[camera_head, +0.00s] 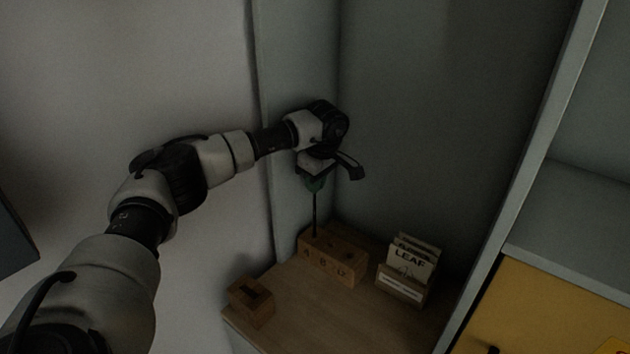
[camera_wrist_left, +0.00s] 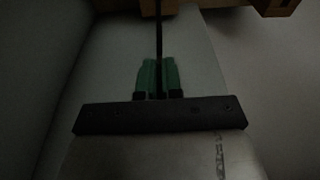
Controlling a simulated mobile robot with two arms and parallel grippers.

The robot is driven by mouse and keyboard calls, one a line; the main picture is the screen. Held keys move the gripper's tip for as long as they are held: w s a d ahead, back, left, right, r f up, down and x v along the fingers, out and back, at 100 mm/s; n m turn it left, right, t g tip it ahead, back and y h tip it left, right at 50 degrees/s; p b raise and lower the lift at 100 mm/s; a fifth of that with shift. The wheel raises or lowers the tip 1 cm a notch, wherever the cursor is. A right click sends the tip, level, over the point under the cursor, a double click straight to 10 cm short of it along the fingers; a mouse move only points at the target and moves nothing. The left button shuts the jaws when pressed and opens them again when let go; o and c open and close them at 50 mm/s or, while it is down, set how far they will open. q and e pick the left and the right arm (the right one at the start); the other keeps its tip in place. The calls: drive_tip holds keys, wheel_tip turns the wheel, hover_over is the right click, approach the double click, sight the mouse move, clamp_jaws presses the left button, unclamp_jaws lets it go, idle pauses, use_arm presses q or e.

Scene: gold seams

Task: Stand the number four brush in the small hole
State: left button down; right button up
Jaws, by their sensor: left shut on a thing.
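My left gripper (camera_head: 316,184) is above the wooden block, its green fingertips pointing down. It is shut on a thin dark brush (camera_head: 315,214), which hangs about upright. In the left wrist view the brush (camera_wrist_left: 158,40) runs between the green fingertips (camera_wrist_left: 158,78) towards wood at the top edge. The wooden block (camera_head: 333,262) has several marks like letters on its front. The brush's lower end meets the block's top near its left end; I cannot tell whether it is in a hole or just above or behind. The brush's number is not readable. My right gripper is not in view.
A smaller wooden block (camera_head: 251,301) with a dark slot stands at the table's front left. A wooden card holder (camera_head: 401,285) with cards marked "LEAF" (camera_head: 412,262) stands right of the lettered block. Walls close off the table's back and left. The wooden tabletop (camera_head: 330,318) is clear in front.

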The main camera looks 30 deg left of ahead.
use_arm(q)
drive_tip(key=shift+f, duration=0.35)
drive_tip(key=shift+f+b, duration=0.85)
drive_tip(key=shift+f, duration=0.7)
drive_tip(key=shift+f, duration=0.25)
drive_tip(key=c, duration=1.2)
unclamp_jaws()
drive_tip(key=shift+r, duration=0.1)
